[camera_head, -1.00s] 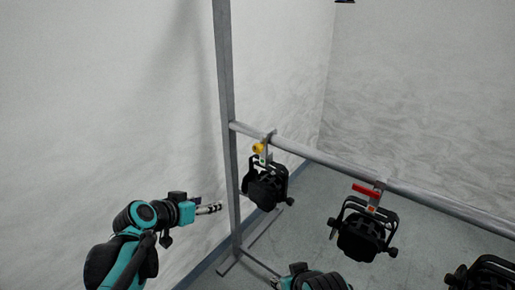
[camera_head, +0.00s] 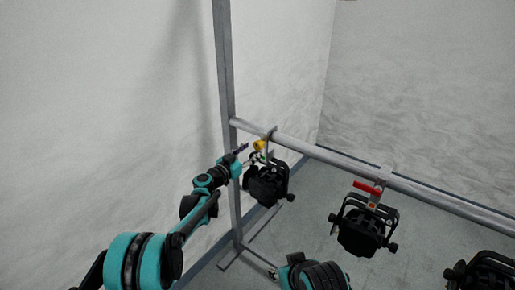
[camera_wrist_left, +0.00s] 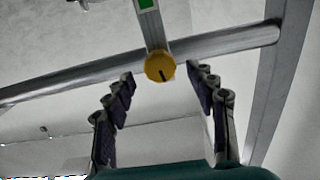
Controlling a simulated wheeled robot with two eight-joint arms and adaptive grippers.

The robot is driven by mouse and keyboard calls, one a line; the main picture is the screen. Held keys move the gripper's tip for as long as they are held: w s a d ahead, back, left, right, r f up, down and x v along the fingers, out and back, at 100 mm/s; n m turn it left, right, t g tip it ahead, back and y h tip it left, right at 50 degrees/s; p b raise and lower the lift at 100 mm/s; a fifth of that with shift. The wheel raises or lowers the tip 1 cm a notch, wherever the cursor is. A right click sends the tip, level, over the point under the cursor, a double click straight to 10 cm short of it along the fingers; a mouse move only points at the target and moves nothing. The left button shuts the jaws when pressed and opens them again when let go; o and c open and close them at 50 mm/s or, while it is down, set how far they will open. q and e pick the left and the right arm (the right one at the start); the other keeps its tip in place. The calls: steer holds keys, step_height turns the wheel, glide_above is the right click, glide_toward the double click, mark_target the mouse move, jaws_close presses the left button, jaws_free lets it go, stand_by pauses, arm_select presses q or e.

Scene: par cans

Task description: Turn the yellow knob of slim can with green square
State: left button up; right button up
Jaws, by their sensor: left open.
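The yellow knob (camera_head: 259,145) sits on the clamp of the leftmost black can (camera_head: 267,184), which hangs from the horizontal bar near the upright post. In the left wrist view the knob (camera_wrist_left: 159,66) is round with a dark mark, and the green square (camera_wrist_left: 146,4) shows on the clamp strip at the top edge. My left gripper (camera_head: 250,157) is beside the knob in the head view. In the left wrist view its two fingers (camera_wrist_left: 160,85) are spread, with the knob between and just beyond the tips; I see no contact. My right gripper is not in view.
The grey horizontal bar (camera_head: 340,164) runs right from the upright post (camera_head: 225,80). A pale wall stands at left.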

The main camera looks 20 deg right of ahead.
mark_target(256, 146)
arm_select(q)
steer(key=b+x, duration=0.1)
steer(key=x, duration=0.3)
steer(key=shift+w+d, duration=0.1)
steer(key=c, duration=1.2)
steer(key=shift+o, duration=0.2)
